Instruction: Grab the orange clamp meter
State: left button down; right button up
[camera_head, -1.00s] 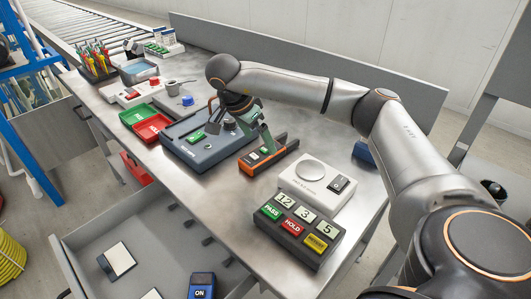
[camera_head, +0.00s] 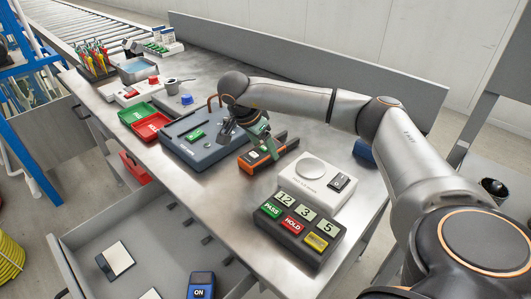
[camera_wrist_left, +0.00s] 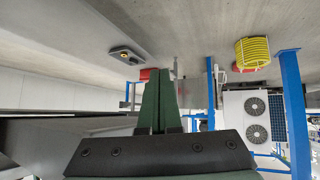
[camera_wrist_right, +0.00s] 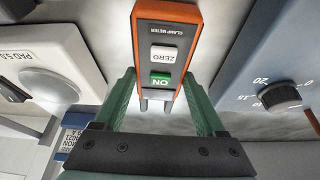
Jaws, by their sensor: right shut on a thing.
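The orange clamp meter (camera_head: 262,156) is at the middle of the bench, between the blue-grey station and the white scale. It has a dark face with a green ON button and a white ZERO button, clear in the right wrist view (camera_wrist_right: 165,55). My right gripper (camera_head: 265,146) is shut on the clamp meter from above, its green fingers on either side of the meter's body in the right wrist view (camera_wrist_right: 160,88). I cannot tell whether the meter is off the bench. My left gripper (camera_wrist_left: 158,80) is shut and empty, away from the bench; it is out of the head view.
The blue-grey station (camera_head: 190,145) stands left of the meter. The white scale (camera_head: 318,182) and a dark button box (camera_head: 298,232) stand nearer me on the right. An open drawer (camera_head: 160,245) juts out below the bench.

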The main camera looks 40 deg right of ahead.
grip_shut()
dwell(0.3)
jog(key=shift+r, duration=0.1)
